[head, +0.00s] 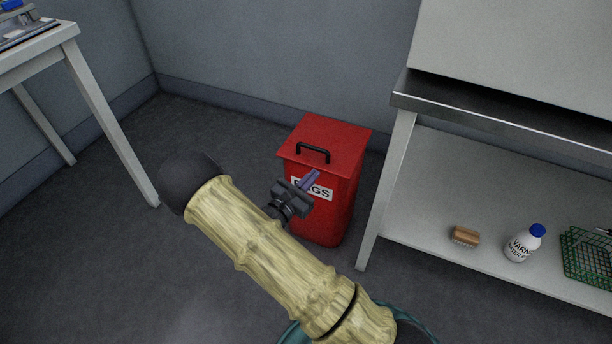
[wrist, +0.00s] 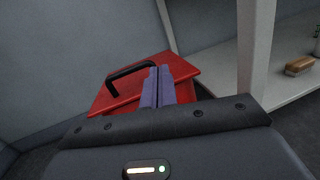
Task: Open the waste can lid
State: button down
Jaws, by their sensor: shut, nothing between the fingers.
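The red waste can (head: 330,217) stands on the floor near the wall, with a partly hidden white label (head: 322,192) on its front. Its flat red lid (head: 338,138) is closed and carries a black handle (head: 313,149) toward the front edge. In the wrist view the lid (wrist: 118,101) and handle (wrist: 118,72) lie ahead of my gripper. My gripper (head: 313,176) is in front of the can, below the handle in the head view. In the wrist view its purple fingers (wrist: 158,85) are together and empty, with the handle to their left. I cannot tell the exact gap to the can.
A bench (head: 480,121) with a lower shelf (head: 420,215) stands right of the can, its leg (head: 387,190) close by. The shelf holds a brush (head: 466,236), a white bottle (head: 522,245) and a green basket (head: 588,255). A table (head: 50,40) stands at the left, with clear floor (head: 110,250) below it.

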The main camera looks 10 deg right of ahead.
aim_at(307, 157)
jog(key=w+a+f+n+t+y+b, duration=0.2)
jog(key=a+f+n+t+y, duration=0.1)
jog(key=a+f+t, duration=0.1)
jog(key=shift+w+a+f+n, duration=0.15)
jog(key=shift+a+f+n, duration=0.3)
jog(key=shift+f, duration=0.1)
jog(key=shift+d, duration=0.1)
jog(key=b+x, duration=0.4)
jog(key=x, duration=0.5)
jog(key=shift+w+d+r+b, duration=0.1)
jog(key=shift+w+d+b, duration=0.1)
jog(key=shift+w+b, duration=0.1)
jog(key=shift+r+p, duration=0.25)
jog(key=shift+p, duration=0.1)
jog(key=shift+w+r+p, duration=0.1)
jog(key=shift+r+p, duration=0.3)
jog(key=shift+p, duration=0.35)
